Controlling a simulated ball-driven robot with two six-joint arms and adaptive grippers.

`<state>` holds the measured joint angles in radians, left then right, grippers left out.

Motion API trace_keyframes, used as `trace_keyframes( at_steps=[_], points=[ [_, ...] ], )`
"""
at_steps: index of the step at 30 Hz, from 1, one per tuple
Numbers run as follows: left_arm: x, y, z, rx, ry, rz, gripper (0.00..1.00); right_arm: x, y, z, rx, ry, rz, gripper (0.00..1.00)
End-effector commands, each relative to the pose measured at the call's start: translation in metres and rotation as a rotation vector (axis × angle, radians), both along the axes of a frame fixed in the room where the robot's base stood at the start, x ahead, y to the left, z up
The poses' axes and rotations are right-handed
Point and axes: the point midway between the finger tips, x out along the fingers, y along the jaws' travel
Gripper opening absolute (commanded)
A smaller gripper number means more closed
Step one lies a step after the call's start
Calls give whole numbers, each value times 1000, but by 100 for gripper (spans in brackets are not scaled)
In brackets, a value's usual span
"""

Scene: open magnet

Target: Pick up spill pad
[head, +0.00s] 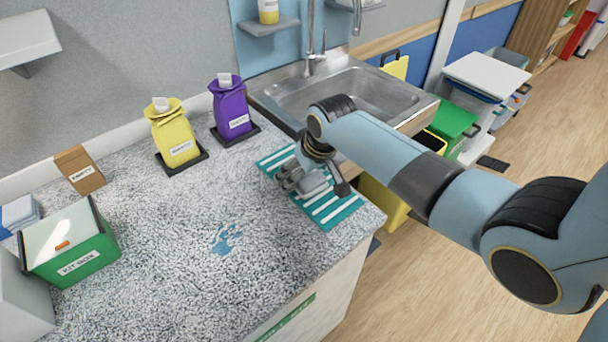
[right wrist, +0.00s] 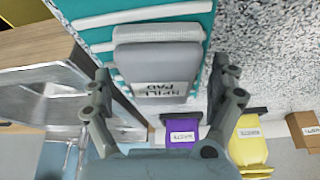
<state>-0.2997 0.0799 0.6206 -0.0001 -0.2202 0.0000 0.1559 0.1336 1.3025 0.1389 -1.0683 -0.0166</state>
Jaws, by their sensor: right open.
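The spill pad (right wrist: 158,68) is a grey, rounded block with a "SPILL PAD" label on its end. It lies on a teal mat with white stripes (head: 337,214), near the counter's front right edge. In the head view the pad is largely hidden by my right gripper (head: 308,180). In the right wrist view my right gripper (right wrist: 163,82) is open, with one finger on each side of the pad and visible gaps to it. Whether the fingers are level with the pad I cannot tell. My left gripper is not in view.
A steel sink (head: 345,92) lies behind the mat. Yellow (head: 174,135) and purple (head: 231,108) labelled bags stand at the back. A green kit box (head: 78,260) and a brown carton (head: 80,170) are at left. A blue spill (head: 226,239) marks the otherwise clear speckled counter.

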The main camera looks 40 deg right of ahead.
Motion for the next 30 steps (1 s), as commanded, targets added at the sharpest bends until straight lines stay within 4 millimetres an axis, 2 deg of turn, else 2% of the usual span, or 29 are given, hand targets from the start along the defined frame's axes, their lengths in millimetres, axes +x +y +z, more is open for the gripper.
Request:
trace_keyframes(
  at_steps=[4,15,18,30],
  points=[
    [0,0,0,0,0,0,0,0,0,0,0,0,0,91],
    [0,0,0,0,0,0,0,0,-2,0,-4,0,0,43],
    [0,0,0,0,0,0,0,0,-3,0,-7,0,0,32],
    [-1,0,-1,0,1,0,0,0,-5,3,-12,-2,0,32]
  ],
)
